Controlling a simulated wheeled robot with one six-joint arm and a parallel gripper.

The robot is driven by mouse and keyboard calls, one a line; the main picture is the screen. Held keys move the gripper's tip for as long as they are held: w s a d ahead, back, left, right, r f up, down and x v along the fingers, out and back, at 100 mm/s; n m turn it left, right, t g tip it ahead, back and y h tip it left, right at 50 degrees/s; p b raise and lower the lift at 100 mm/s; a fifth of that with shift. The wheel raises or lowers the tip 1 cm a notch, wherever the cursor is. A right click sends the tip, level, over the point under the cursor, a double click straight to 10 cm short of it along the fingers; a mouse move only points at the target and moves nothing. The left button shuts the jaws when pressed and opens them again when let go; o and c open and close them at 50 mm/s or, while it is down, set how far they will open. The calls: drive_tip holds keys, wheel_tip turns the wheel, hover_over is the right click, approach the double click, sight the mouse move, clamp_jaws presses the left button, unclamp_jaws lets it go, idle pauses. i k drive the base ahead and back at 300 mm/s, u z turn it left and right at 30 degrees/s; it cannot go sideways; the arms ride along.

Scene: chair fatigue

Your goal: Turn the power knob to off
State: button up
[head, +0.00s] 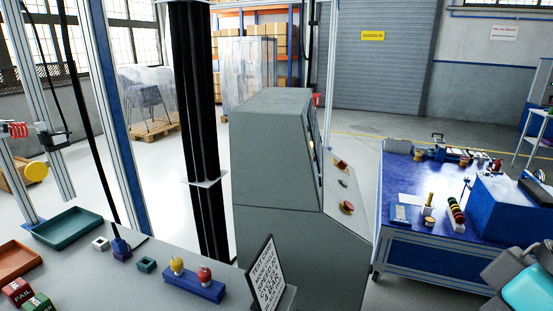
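A tall grey control cabinet (272,165) stands in the middle of the head view, with its sloped panel (337,195) facing right and seen nearly edge-on. The panel carries a red control with some yellow (341,164), a small green control (343,183) and a larger red control (347,207). I cannot tell which of them, if any, is the power knob, or how it is set. The upper panel face is mostly hidden by the cabinet's side.
A grey table (150,280) at front left holds trays, small blocks and a tilted sign (266,275). A blue workbench (420,235) stands right of the cabinet. A grey and cyan object (525,285) fills the lower right corner. Open floor (350,125) lies behind.

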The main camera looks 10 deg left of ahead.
sight(342, 164)
drive_tip(key=u, duration=0.05)
drive_tip(key=i, duration=0.1)
drive_tip(key=u, duration=0.1)
drive_tip(key=k, duration=0.6)
drive_tip(key=z, duration=0.5)
drive_tip(key=i, duration=0.7)
drive_tip(key=z, duration=0.6)
drive_tip(key=i, duration=0.85)
drive_tip(key=u, duration=0.45)
drive_tip(key=i, duration=0.75)
drive_tip(key=u, duration=1)
drive_tip(key=i, duration=0.35)
drive_tip(key=u, duration=0.3)
